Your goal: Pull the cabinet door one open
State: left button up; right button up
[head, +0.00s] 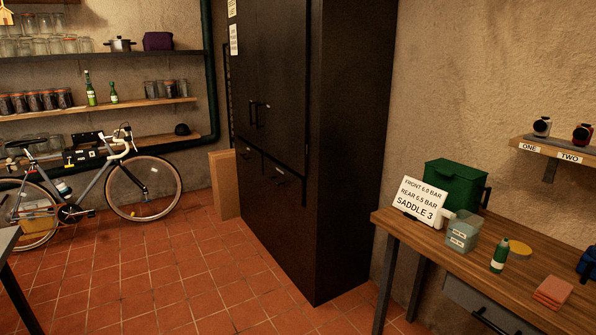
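A tall black cabinet (350,150) stands against the wall in the middle of the head view. Its front faces left and is seen at a slant. No readable number shows on the doors, so I cannot tell which is door one. Neither of my grippers is in view.
A bicycle (100,175) leans by jar shelves (100,112) at left. A cardboard panel (224,185) stands beside the cabinet. A wooden workbench (430,232) is at right, below a shelf labelled ONE and TWO (549,150). The tiled floor (190,270) before the cabinet is clear.

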aim_at(241, 14)
jog(key=i+j+u, duration=0.2)
jog(key=i+u, duration=0.15)
jog(key=i, duration=0.4)
jog(key=i+u, duration=0.35)
jog(key=i, duration=0.4)
jog(key=i+l+u, duration=0.15)
jog(key=i+u, duration=0.2)
jog(key=i, duration=0.4)
jog(key=i+z, duration=0.2)
jog(key=i, duration=0.3)
jog(key=i+z, duration=0.2)
jog(key=i, duration=0.25)
jog(key=i+j+z, duration=0.2)
jog(key=i, duration=0.3)
jog(key=i+j+z, duration=0.2)
jog(key=i, duration=0.25)
